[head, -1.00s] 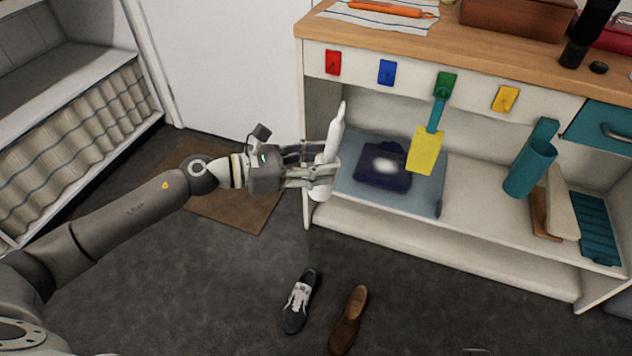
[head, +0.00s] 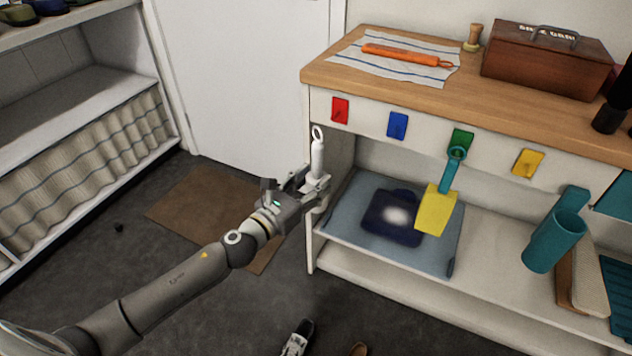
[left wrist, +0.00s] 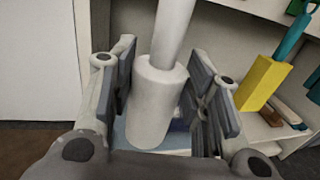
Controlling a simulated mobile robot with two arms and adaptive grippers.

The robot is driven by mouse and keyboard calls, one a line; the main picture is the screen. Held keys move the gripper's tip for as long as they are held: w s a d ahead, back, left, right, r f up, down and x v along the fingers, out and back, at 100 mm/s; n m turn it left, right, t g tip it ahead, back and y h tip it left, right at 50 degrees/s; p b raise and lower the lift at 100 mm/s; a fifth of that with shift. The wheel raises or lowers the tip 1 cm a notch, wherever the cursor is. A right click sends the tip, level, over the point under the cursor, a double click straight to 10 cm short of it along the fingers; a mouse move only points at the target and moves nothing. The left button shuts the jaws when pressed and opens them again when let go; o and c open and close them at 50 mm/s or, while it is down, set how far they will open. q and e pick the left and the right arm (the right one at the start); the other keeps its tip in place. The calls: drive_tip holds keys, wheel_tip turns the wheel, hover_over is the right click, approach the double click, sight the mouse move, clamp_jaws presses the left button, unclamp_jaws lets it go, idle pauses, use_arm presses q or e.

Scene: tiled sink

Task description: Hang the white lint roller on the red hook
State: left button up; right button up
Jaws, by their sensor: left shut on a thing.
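The white lint roller (head: 318,158) is upright in my left gripper (head: 314,186), with its ring end at the top. The gripper is shut on its lower part. In the left wrist view the roller (left wrist: 158,95) stands between the two fingers (left wrist: 160,110). The red hook (head: 340,110) is on the front board of the bench, above and slightly right of the roller's ring. The ring is apart from the hook. My right gripper is not in view.
Below is a shelf with a blue mat (head: 345,215) and dark folded cloth (head: 378,215). Shoes (head: 298,340) lie on the floor.

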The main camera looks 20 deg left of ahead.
use_arm(q)
drive_tip(key=a+f+b+x, duration=0.1)
drive_tip(key=b+x, duration=0.1)
drive_tip(key=x, duration=0.7)
drive_tip(key=shift+w+a, duration=0.3)
drive_tip(key=shift+w, duration=0.05)
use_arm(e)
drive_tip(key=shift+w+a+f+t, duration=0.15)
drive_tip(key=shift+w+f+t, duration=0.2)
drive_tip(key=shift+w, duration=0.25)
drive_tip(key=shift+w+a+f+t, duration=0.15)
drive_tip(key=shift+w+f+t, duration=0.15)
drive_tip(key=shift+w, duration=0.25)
use_arm(q)
drive_tip(key=shift+f, duration=0.15)
drive_tip(key=o, duration=1.1)
drive_tip(key=shift+o, duration=0.2)
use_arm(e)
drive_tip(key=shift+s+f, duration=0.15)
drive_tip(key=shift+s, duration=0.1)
use_arm(q)
drive_tip(key=shift+s+f, duration=0.1)
drive_tip(key=shift+s, duration=0.05)
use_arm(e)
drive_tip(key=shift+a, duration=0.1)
